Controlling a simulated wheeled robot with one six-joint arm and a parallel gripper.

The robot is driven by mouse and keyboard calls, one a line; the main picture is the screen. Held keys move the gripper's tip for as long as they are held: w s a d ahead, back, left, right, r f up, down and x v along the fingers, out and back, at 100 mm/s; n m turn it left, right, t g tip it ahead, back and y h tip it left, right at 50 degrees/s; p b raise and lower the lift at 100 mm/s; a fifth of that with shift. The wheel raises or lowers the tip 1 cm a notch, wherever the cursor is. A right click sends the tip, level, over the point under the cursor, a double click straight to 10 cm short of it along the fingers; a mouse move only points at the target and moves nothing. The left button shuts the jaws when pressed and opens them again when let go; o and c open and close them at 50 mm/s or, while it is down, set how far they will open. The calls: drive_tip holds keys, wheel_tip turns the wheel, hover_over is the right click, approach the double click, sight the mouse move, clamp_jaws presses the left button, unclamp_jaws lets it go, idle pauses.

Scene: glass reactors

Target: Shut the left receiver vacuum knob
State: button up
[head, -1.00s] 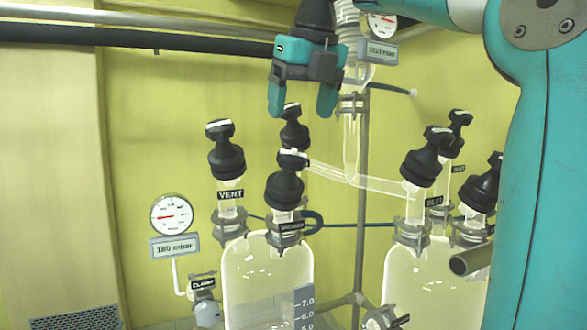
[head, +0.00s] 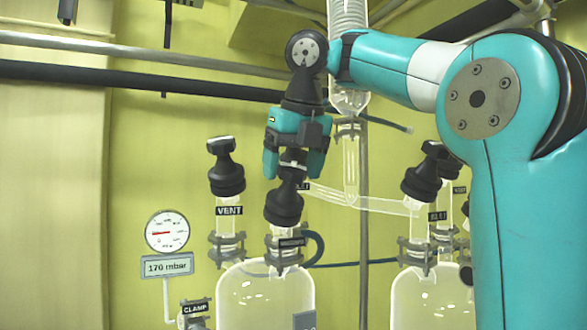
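The left receiver's vacuum knob (head: 284,205) is black with a bar-shaped top and stands tilted above the left glass receiver (head: 262,290). A small label (head: 291,243), too small to read surely, sits below it. My gripper (head: 293,168) points down over the knob. Its two teal fingers are apart, one on each side of the knob's top, which is partly hidden by the gripper. I cannot tell whether the fingers touch it. The VENT knob (head: 226,168) is to the left.
A gauge (head: 167,231) with a display reading 170 mbar (head: 167,266) hangs at the left, above a CLAMP label (head: 195,309). A right receiver (head: 432,298) carries another black knob (head: 424,172). A slanted glass tube (head: 375,205) runs behind the knobs.

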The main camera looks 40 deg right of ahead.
drive_tip(key=c, duration=0.8)
drive_tip(key=shift+o, duration=0.2)
drive_tip(key=shift+m, duration=0.4)
